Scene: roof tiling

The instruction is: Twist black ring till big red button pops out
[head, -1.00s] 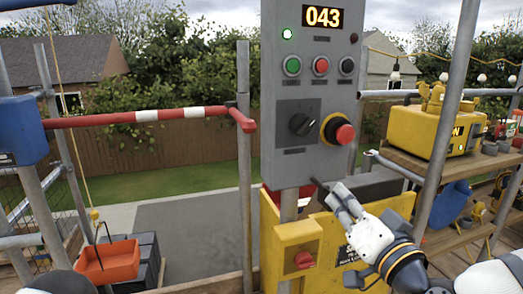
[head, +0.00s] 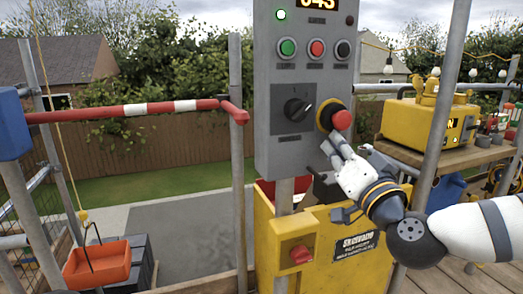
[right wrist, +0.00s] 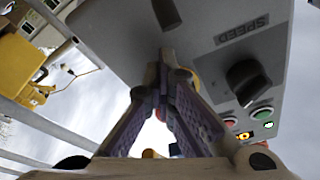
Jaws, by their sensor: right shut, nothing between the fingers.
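The big red button (head: 342,120) sits on the right side of the grey control panel (head: 265,150). The black ring (head: 325,120) is the dark collar behind it, against a yellow backing (head: 321,108). My right gripper (head: 329,144) is shut and empty, with its fingertips just below the button and ring; I cannot tell if they touch. In the right wrist view its fingers (right wrist: 167,75) come together near the panel face and hide most of the button area. A yellow bit (right wrist: 191,76) shows behind them. My left gripper is not in view.
A black knob (head: 298,110) is left of the button, with green (head: 287,47), red (head: 317,48) and black (head: 343,49) buttons above. A yellow box (head: 325,235) stands below the panel. A pole (head: 440,110) rises at right, close to my right arm.

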